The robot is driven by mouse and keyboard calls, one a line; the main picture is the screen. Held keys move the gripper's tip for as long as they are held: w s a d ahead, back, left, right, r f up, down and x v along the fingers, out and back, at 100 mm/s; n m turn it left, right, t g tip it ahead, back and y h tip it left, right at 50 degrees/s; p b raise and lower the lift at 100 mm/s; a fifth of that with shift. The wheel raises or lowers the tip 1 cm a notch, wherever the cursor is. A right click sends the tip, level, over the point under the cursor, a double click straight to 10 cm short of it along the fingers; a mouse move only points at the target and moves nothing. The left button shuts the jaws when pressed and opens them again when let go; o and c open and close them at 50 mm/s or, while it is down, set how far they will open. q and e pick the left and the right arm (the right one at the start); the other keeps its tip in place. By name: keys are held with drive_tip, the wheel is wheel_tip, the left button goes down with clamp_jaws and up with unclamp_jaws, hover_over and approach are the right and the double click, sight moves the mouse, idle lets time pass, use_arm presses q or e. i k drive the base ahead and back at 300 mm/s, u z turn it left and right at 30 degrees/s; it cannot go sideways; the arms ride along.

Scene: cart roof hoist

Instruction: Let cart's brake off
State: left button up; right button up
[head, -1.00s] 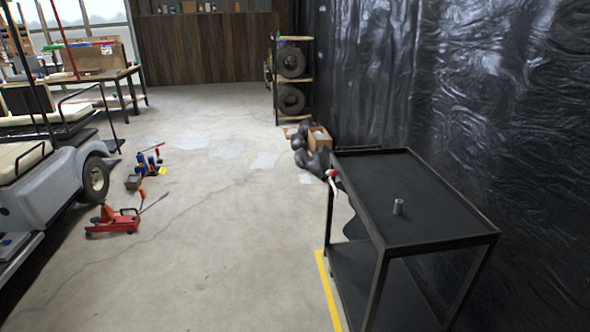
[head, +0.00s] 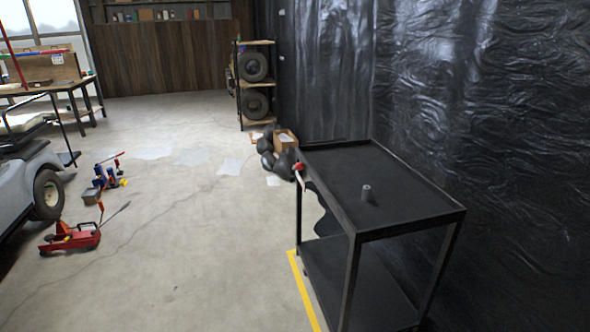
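A grey golf cart (head: 18,190) is at the left edge of the head view, cut off by the frame. Its rear wheel (head: 48,194) and part of its body show. Its brake is not in view. Neither of my grippers is in view.
A red floor jack (head: 72,237) and blue jacks (head: 100,180) lie near the cart. A tyre rack (head: 241,85) stands behind. The middle floor is clear.

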sight(300, 166)
drive_tip(key=u, duration=1.05)
drive_tip(key=i, duration=1.6)
drive_tip(key=z, duration=0.25)
drive_tip(key=i, duration=1.25)
drive_tip(key=z, duration=1.05)
